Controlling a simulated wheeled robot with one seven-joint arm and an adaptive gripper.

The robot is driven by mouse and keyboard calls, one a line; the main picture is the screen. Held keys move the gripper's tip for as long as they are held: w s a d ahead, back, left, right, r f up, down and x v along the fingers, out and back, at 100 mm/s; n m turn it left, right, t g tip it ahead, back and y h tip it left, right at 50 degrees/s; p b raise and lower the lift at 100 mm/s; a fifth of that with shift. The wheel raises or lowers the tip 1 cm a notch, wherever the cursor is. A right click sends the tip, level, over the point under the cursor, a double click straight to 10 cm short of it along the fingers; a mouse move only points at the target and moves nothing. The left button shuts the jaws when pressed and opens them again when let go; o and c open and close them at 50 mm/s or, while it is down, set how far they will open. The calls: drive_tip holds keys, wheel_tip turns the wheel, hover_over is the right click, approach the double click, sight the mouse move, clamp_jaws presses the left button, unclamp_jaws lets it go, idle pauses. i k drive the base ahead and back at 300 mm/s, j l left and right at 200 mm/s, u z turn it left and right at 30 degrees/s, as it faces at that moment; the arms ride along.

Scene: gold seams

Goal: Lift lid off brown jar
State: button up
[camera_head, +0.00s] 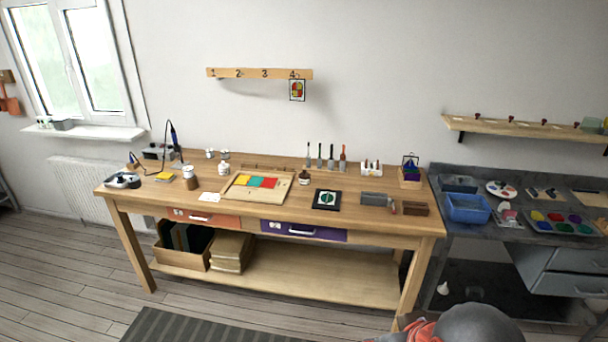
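Two small brownish jars stand on the wooden workbench (390,222). The other, a darker brown jar (304,178) with a pale label, stands right of the colored panel. Both are upright and small in view. I cannot tell for sure which is the brown jar, or make out the lid edges. My gripper is not clearly in view; only a grey rounded part of my body and an orange-red part show at the bottom edge, far from the jars.
A wooden tray with colored panes (258,182) lies between the jars. A soldering iron stand (174,140), upright tools (331,157), a dark framed tile (326,200) and grey boxes (374,198) share the bench. A grey table (470,176) stands right. Striped mat (200,327) lies in front.

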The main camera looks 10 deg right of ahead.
sight(305, 174)
drive_tip(key=i, duration=0.65)
drive_tip(key=i+l, duration=0.1)
drive_tip(key=i, duration=0.55)
drive_tip(key=i+l+u, duration=0.1)
drive_tip(key=i, duration=0.6)
drive_tip(key=i+l, duration=0.1)
drive_tip(key=i, duration=0.55)
